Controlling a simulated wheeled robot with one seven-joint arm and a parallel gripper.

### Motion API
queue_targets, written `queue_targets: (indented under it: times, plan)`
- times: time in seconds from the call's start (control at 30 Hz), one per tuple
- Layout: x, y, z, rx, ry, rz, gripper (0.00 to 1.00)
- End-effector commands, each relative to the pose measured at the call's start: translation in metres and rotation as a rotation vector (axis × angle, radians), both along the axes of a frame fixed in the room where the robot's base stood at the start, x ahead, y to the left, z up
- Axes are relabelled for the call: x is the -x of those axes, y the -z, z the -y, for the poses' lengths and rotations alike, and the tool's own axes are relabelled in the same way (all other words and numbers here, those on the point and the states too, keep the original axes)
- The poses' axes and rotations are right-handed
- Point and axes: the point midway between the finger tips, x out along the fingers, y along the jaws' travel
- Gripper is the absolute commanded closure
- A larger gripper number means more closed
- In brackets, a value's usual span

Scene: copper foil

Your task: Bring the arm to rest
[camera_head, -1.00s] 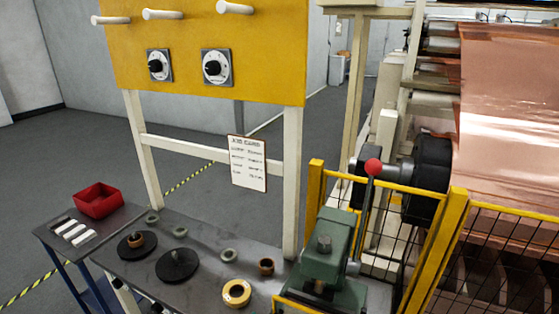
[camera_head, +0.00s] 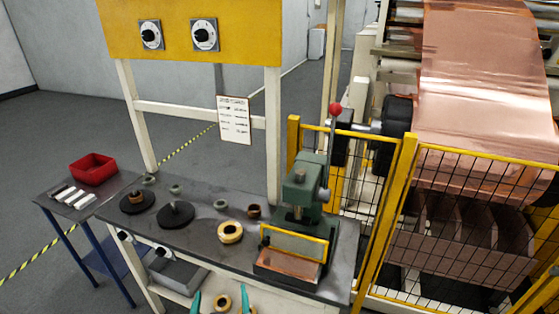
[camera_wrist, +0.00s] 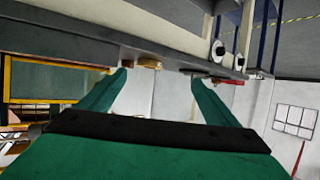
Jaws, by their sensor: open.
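My gripper (camera_head: 221,301) shows at the bottom edge of the head view as two teal fingertips, in front of the workbench. In the wrist view its two teal fingers (camera_wrist: 158,78) are spread apart with nothing held between them. The rest of my arm is out of the head view. The workbench (camera_head: 185,238) has a dark grey top; its edge runs across the upper part of the wrist view (camera_wrist: 120,50).
A green press (camera_head: 305,195) with a red-knobbed lever stands at the bench's right end. A yellow tape roll (camera_head: 230,232), black discs (camera_head: 176,214) and small rings lie on top. A side table holds a red bin (camera_head: 93,169). A yellow mesh fence (camera_head: 400,190) stands right.

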Motion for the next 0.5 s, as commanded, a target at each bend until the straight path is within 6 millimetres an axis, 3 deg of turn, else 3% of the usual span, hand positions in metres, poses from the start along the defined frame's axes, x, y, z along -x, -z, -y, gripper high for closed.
queue_targets:
  times: [0.5]
  plan:
    - [0.04,0.041,0.027,-0.021,0.022,0.012,0.16]
